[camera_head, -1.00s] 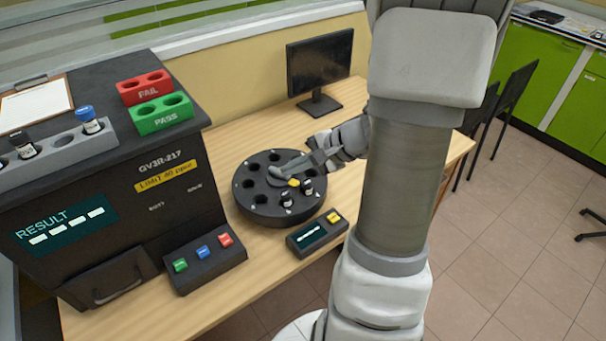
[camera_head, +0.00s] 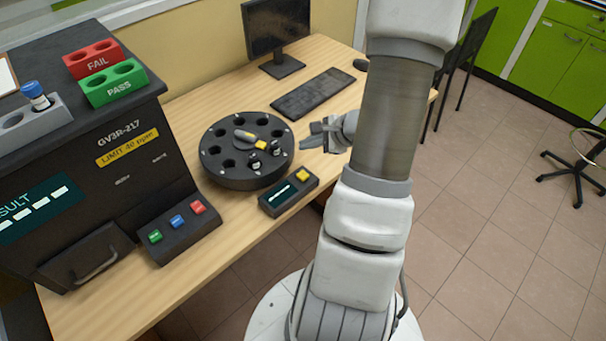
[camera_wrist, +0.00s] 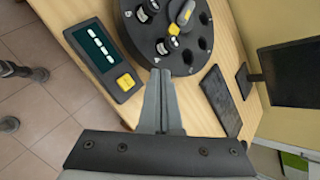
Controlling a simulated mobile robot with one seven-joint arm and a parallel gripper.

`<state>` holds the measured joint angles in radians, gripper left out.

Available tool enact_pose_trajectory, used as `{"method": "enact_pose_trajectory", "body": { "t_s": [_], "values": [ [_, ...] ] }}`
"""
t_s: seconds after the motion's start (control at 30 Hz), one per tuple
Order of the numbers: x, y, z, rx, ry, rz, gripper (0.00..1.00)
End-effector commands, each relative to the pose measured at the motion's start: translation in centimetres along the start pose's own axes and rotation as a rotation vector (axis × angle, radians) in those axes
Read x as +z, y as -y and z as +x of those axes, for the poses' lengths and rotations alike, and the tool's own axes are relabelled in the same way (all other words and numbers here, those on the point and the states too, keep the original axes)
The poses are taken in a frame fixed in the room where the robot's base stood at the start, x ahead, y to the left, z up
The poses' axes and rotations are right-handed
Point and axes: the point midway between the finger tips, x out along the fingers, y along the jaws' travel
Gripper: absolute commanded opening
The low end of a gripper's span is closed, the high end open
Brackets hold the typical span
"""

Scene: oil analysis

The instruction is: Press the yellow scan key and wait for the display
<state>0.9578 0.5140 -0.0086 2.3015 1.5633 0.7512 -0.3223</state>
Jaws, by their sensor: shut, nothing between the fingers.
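The yellow scan key (camera_head: 302,174) sits at the right end of a small black scanner box on the wooden desk. It also shows in the wrist view (camera_wrist: 126,82). The box's display (camera_head: 280,194) shows a row of white dashes, also seen in the wrist view (camera_wrist: 100,47). My gripper (camera_head: 304,141) is shut and empty. It is above the desk, right of the round black carousel (camera_head: 216,178) and behind the key, not touching it. In the wrist view my fingertips (camera_wrist: 160,73) point toward the carousel's edge, with the key to their left.
Two dark-capped vials (camera_head: 275,149) stand in the carousel, with a grey handle with a yellow part at its centre. A keyboard (camera_head: 312,92) and monitor (camera_head: 275,25) stand behind. The analyser (camera_head: 125,180) with coloured buttons and red and green racks is at left.

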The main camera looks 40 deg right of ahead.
Motion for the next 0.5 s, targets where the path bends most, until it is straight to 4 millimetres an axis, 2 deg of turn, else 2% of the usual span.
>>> {"method": "enact_pose_trajectory", "body": {
  "t_s": [0.5],
  "values": [
    [-3.3,-3.3,4.5,0.001,0.001,0.002,0.00]
  ]
}}
